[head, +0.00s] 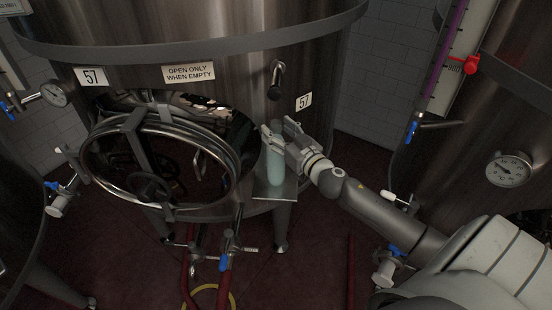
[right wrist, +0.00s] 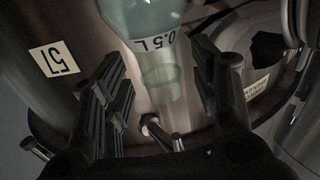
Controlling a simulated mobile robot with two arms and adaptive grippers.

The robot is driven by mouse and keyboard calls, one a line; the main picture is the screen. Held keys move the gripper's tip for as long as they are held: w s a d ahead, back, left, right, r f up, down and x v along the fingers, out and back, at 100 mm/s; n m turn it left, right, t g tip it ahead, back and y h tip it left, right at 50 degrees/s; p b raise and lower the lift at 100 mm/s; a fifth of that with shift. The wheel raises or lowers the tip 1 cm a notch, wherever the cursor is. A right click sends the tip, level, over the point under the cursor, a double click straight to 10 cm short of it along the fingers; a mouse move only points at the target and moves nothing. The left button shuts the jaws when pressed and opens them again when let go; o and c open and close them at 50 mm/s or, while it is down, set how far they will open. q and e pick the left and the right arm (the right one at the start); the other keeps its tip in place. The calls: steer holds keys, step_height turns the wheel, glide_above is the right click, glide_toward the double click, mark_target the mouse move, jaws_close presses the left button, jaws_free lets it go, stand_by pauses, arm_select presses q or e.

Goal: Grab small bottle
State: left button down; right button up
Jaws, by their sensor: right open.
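The small bottle (head: 275,166) is pale green and translucent. It stands upright on a small metal shelf (head: 288,190) at the front of the tank. In the right wrist view the bottle (right wrist: 160,70) carries a white "0.5 L" label and lies between the finger pads. My right gripper (head: 276,137) is open at the bottle's upper part, with a finger on either side. In the right wrist view, gaps show between my right gripper (right wrist: 163,95) and the bottle. My left gripper is not in view.
The steel tank 57 (head: 230,60) rises behind the shelf. Its round hatch door (head: 150,187) stands open left of the bottle. A tap handle (head: 276,80) juts out above the gripper. Valves and red hoses (head: 222,283) hang below the shelf.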

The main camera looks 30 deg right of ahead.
steer(key=shift+w, duration=0.85)
jaws_close()
steer(key=shift+r, duration=0.15)
